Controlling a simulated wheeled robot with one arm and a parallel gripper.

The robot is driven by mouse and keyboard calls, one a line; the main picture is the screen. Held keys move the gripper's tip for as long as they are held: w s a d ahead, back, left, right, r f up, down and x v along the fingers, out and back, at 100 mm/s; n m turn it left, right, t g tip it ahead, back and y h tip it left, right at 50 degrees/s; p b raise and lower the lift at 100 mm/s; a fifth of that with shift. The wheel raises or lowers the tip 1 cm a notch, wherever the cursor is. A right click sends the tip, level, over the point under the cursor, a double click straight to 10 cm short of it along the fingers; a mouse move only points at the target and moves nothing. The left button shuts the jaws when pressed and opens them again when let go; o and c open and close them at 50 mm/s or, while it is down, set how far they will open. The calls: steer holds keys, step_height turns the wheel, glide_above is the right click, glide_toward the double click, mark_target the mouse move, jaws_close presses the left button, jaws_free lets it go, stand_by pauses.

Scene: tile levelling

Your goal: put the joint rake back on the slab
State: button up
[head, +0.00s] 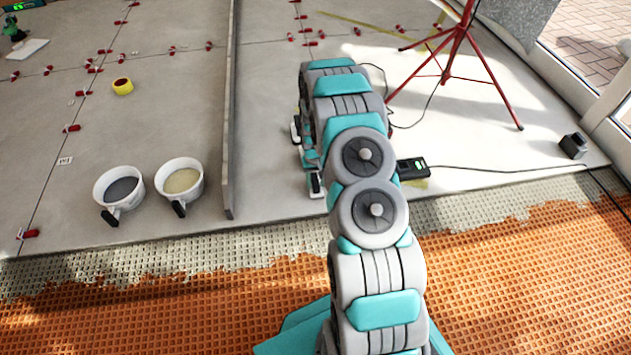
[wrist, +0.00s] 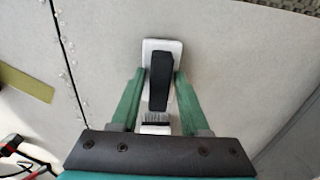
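In the wrist view, a small tool with a black handle (wrist: 161,76) on a pale plate lies between the two green fingers of my gripper (wrist: 160,74). It looks like the joint rake. A grey comb-like part shows below the handle. The fingers flank the handle closely, one on each side; I cannot tell whether they press on it. I also cannot tell whether the tool touches the surface beneath. The pale slab (head: 275,150) spreads across the head view. There my arm hides most of the gripper, and small white and black parts show at the arm's left side.
Two cups, one with grey (head: 121,188) and one with yellowish filling (head: 181,181), stand left of a long upright strip (head: 229,110). A red tripod (head: 459,35) and black device (head: 412,168) stand right. Orange matting (head: 200,310) lies in front.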

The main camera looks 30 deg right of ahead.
mark_target(315, 182)
steer(key=shift+o, duration=0.9)
steer(key=shift+r, duration=0.1)
step_height(315, 182, up, 13)
steer(key=p, duration=0.1)
steer(key=s+a+r+n, duration=0.1)
steer(key=s+a+r, duration=0.35)
steer(key=r, duration=0.35)
steer(key=s+a+r, duration=0.4)
steer(key=s+r, duration=0.2)
steer(key=r, duration=0.3)
steer(key=s+a+r, duration=0.3)
steer(key=s+r, duration=0.1)
steer(key=s, duration=0.6)
steer(key=s+a+r+n+g, duration=0.1)
steer(key=s+a+r, duration=0.2)
steer(key=s, duration=0.7)
steer(key=s+a+r+n, duration=0.1)
steer(key=s+r, duration=0.3)
steer(key=s, duration=0.6)
steer(key=shift+s+a+r+g, duration=0.15)
steer(key=shift+a+r+g, duration=0.2)
steer(key=shift+a, duration=0.55)
